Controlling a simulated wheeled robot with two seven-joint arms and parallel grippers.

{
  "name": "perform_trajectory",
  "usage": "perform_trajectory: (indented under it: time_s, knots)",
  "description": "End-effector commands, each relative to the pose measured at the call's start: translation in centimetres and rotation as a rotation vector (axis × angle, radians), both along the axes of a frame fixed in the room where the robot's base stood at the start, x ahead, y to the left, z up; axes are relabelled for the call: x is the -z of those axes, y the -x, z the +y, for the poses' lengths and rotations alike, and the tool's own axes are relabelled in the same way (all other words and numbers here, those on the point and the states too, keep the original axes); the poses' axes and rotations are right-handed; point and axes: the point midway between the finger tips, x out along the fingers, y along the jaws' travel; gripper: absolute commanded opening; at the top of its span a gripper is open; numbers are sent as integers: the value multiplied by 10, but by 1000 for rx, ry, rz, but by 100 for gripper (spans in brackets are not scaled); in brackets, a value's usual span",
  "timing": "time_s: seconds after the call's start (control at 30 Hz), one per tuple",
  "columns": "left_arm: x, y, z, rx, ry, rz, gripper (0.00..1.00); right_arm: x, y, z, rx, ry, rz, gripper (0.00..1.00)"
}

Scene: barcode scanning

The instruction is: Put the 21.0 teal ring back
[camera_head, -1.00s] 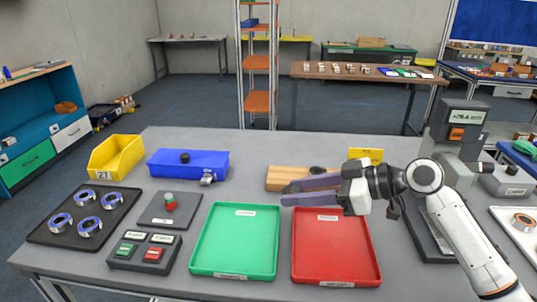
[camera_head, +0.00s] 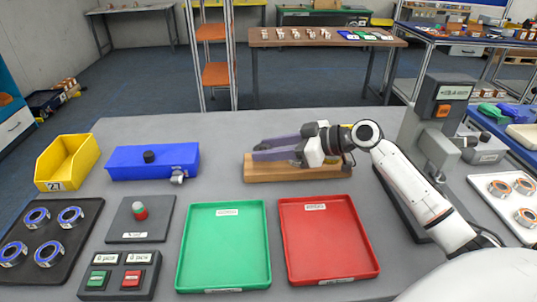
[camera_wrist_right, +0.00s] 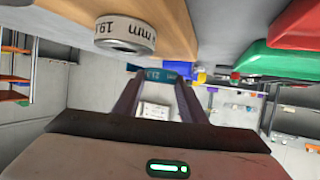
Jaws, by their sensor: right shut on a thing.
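The teal ring (camera_wrist_right: 160,73) is between the fingertips of my right gripper (camera_wrist_right: 158,80) in the right wrist view, with part of its printed size showing. In the head view the right gripper (camera_head: 277,150) is over the wooden board (camera_head: 300,174), fingers pointing left. The ring cannot be made out clearly there. A cream ring with black print (camera_wrist_right: 125,33) is at the wooden board (camera_wrist_right: 165,15) in the wrist view, beside and apart from the teal ring. My left gripper is not in view.
A green tray (camera_head: 223,284) and a red tray (camera_head: 330,278) lie in front of the board. A blue box (camera_head: 150,164) and a yellow bin (camera_head: 62,165) stand left. A black tray (camera_head: 70,236) holds several blue-rimmed rings. A grey device (camera_head: 437,110) stands right.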

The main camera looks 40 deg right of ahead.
Motion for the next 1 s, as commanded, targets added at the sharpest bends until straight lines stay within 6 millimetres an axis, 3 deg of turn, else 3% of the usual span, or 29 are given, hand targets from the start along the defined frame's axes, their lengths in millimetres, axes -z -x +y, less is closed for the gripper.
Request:
perform_trajectory:
  time_s: [0.13,0.53,0.57,0.63,1.0]
  knots:
    - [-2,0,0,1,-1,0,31,18,0,0,1,-4,-1,4]
    - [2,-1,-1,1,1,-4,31,24,0,0,0,-1,-3,4]
    - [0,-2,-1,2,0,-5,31,24,0,0,-1,0,0,43]
    - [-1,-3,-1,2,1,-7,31,24,0,0,-1,0,0,55]
    - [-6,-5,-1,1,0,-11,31,20,0,0,0,0,0,56]
